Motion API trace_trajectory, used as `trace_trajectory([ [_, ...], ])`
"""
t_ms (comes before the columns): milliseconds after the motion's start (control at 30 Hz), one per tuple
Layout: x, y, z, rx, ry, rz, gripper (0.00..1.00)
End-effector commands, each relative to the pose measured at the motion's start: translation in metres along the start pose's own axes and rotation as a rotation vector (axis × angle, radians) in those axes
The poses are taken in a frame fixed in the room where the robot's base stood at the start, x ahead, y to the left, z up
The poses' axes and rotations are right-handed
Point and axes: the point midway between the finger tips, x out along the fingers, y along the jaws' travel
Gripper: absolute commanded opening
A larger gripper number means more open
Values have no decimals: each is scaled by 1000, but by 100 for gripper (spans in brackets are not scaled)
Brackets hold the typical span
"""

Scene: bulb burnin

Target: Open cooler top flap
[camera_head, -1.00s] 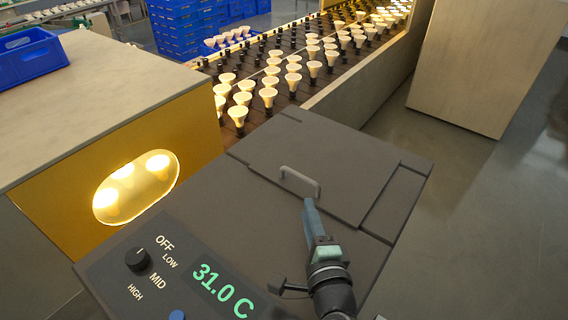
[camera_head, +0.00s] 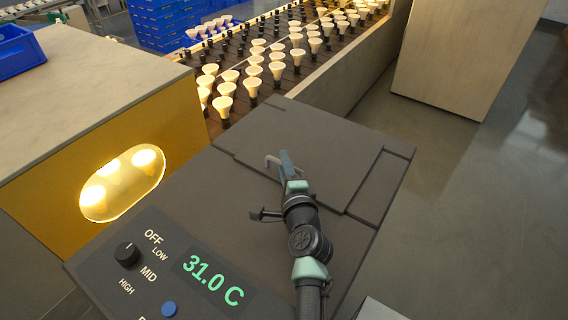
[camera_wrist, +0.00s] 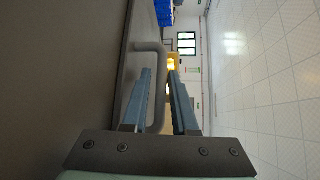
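The cooler top flap (camera_head: 325,153) is a dark grey panel lying flat and closed in the top of the grey cooler. Its pale U-shaped handle (camera_head: 270,160) stands near the flap's left edge, partly covered by my gripper (camera_head: 284,157) in the head view. In the wrist view, the handle (camera_wrist: 150,46) rises from the dark surface at left. Its bar runs between the two blue-grey fingers of my gripper (camera_wrist: 160,76), with a gap visible on the right-finger side. My gripper is open around the bar; whether the left finger touches it is unclear.
The cooler's control panel (camera_head: 185,275) has a knob, a blue button and a 31.0 C display. A conveyor with several lit bulbs (camera_head: 255,80) runs behind. A yellow-fronted bench (camera_head: 60,185) stands left, a pale box (camera_head: 455,55) at back right. Floor at right is clear.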

Motion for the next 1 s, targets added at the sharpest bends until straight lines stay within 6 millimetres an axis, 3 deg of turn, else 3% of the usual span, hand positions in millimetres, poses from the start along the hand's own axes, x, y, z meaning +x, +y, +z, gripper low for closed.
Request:
trace_trajectory([
  [300, 2, 0, 0, -1, 0, 0, 27],
  [467, 2, 0, 0, -1, 0, 0, 0],
  [1000, 2, 0, 0, 0, 1, 0, 0],
])
